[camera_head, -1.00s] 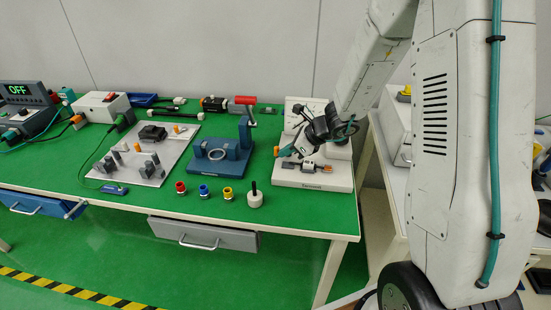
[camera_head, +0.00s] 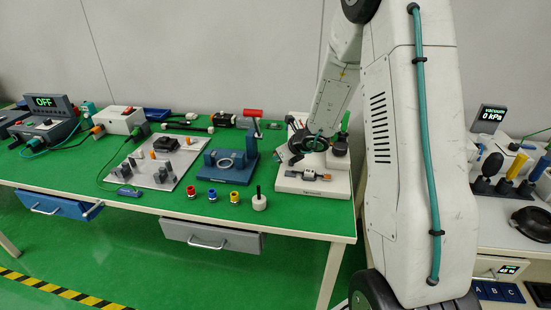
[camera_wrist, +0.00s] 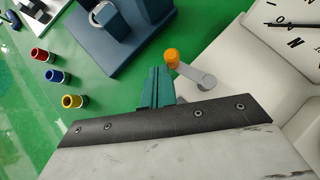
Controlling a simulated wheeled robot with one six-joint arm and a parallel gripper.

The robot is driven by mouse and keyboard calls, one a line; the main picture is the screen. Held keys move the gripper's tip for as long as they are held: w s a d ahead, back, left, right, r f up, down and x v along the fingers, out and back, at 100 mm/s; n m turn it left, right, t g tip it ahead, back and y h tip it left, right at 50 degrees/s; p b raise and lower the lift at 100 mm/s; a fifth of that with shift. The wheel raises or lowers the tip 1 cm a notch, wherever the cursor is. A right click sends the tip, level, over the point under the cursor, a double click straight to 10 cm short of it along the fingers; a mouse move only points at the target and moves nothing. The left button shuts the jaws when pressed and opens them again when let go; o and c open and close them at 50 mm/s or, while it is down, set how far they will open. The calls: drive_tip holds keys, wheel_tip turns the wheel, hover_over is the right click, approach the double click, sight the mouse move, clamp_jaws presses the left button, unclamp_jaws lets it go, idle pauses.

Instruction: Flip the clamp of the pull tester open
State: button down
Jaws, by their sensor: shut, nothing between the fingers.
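The pull tester (camera_head: 291,181) is a white unit at the right end of the green bench, partly hidden behind my arm. In the wrist view its white dial (camera_wrist: 278,40) with black marks shows at the upper right. Its clamp lever (camera_wrist: 196,75) is a grey arm with an orange knob (camera_wrist: 172,56), lying just ahead and right of my fingers. In the head view the orange part (camera_head: 327,179) shows above the tester's base. The fingertips are hard to make out in the head view.
A blue fixture (camera_head: 228,172) stands left of the tester. Red, blue and yellow cylinders and a white piece with a black pin (camera_head: 259,202) stand along the front. A grey board (camera_head: 140,175) with posts is further left. Bare green bench lies between them.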

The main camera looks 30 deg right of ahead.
drive_tip(key=shift+d, duration=0.8)
drive_tip(key=shift+s, duration=0.35)
drive_tip(key=s, duration=0.2)
drive_tip(key=shift+s+a, duration=0.25)
drive_tip(key=shift+s, duration=0.15)
drive_tip(key=s+a+r, duration=0.2)
drive_tip(key=shift+s+a+r, duration=0.1)
drive_tip(key=shift+s+r, duration=0.05)
drive_tip(key=shift+r, duration=0.15)
drive_tip(key=a+v, duration=0.1)
drive_tip(key=v, duration=0.5)
drive_tip(key=shift+s+a, duration=0.3)
drive_tip(key=shift+s, duration=0.1)
